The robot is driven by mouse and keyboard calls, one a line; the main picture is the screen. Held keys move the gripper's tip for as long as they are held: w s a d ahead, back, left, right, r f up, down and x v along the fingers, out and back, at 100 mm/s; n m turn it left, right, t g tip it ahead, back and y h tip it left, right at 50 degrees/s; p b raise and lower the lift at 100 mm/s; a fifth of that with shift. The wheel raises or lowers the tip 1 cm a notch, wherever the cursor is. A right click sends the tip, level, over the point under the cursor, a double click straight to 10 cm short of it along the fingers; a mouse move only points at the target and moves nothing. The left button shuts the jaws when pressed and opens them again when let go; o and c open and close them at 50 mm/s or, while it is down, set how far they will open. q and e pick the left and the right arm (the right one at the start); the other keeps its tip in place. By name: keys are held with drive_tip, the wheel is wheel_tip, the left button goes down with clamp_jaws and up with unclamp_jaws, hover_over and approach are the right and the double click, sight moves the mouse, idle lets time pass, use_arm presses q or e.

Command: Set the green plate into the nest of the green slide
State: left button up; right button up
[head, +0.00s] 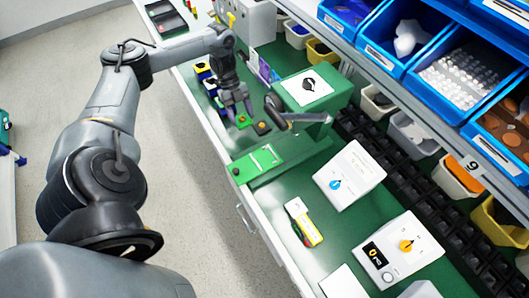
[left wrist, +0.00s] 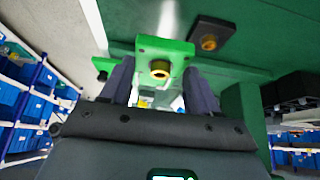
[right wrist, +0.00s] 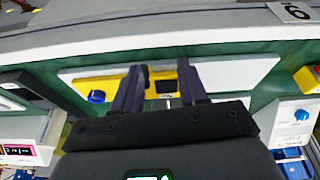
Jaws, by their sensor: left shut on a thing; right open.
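The green plate (head: 242,121) has a brass-coloured round boss, seen clearly in the left wrist view (left wrist: 150,49). My left gripper (head: 238,108) is shut on it, with one finger on each side, in front of the green housing. A green block with a pale marked top (head: 258,162), which looks like the green slide, lies nearer the front edge, apart from the plate. I cannot make out its nest. A dark plate with a brass boss (head: 262,128) is close beside the held plate. My right gripper (right wrist: 160,82) is open and empty, seen only in the right wrist view.
A green housing (head: 325,92) with a black knob stands behind the plate, with a grey lever (head: 290,113) before it. White boxes with a blue knob (head: 350,175) and a yellow knob (head: 400,250) stand to the right. A yellow device (head: 303,222) lies near the front edge.

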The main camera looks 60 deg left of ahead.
use_arm(q)
drive_tip(key=shift+d+f, duration=0.15)
drive_tip(key=shift+d, duration=0.45)
drive_tip(key=d, duration=0.4)
drive_tip(key=d+p, duration=0.1)
drive_tip(key=d, duration=0.4)
drive_tip(key=w+d, duration=0.1)
drive_tip(key=d, duration=0.4)
drive_tip(key=shift+w+r, duration=0.1)
drive_tip(key=shift+r, duration=0.1)
drive_tip(key=shift+f, duration=1.8)
drive_tip(key=shift+f, duration=0.15)
drive_tip(key=o, duration=1)
drive_tip(key=shift+o, duration=0.4)
